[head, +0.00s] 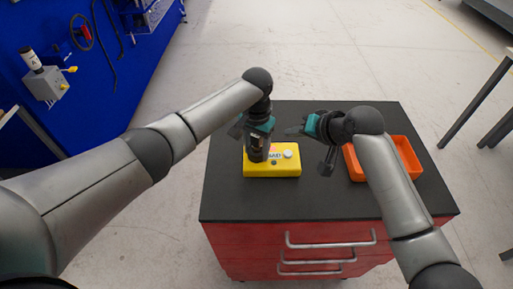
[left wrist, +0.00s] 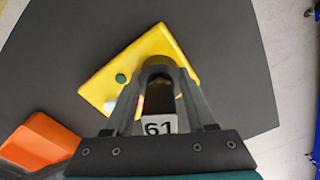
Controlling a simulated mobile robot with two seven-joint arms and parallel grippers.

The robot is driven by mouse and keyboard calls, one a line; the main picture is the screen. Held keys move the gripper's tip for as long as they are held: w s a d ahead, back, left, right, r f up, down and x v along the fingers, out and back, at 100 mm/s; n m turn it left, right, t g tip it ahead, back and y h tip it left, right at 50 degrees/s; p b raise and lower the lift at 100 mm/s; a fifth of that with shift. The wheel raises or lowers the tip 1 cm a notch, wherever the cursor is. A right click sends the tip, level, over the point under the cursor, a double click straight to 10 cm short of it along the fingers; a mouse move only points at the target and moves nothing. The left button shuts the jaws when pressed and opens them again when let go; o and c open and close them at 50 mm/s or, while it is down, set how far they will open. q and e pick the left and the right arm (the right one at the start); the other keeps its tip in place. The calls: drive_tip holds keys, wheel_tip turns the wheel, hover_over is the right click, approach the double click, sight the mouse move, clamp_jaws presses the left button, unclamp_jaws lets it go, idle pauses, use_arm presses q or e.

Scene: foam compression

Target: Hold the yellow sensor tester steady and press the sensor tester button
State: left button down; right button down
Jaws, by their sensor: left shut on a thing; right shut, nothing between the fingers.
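The yellow sensor tester (head: 285,170) lies on the black top of the red cabinet, with a white round button (head: 288,154) on its right part. My right gripper (head: 290,131) is shut and empty, pointing left above the cabinet top, behind and apart from the tester.
An orange tray (head: 408,157) stands on the right of the black cabinet top (head: 330,205), partly behind my right arm. The top in front of the tester is clear. Red drawers with metal handles (head: 330,244) are below. A blue tool wall (head: 45,80) is at the left.

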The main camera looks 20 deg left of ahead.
idle(0.3)
use_arm(q)
drive_tip(key=shift+c, duration=0.7)
unclamp_jaws()
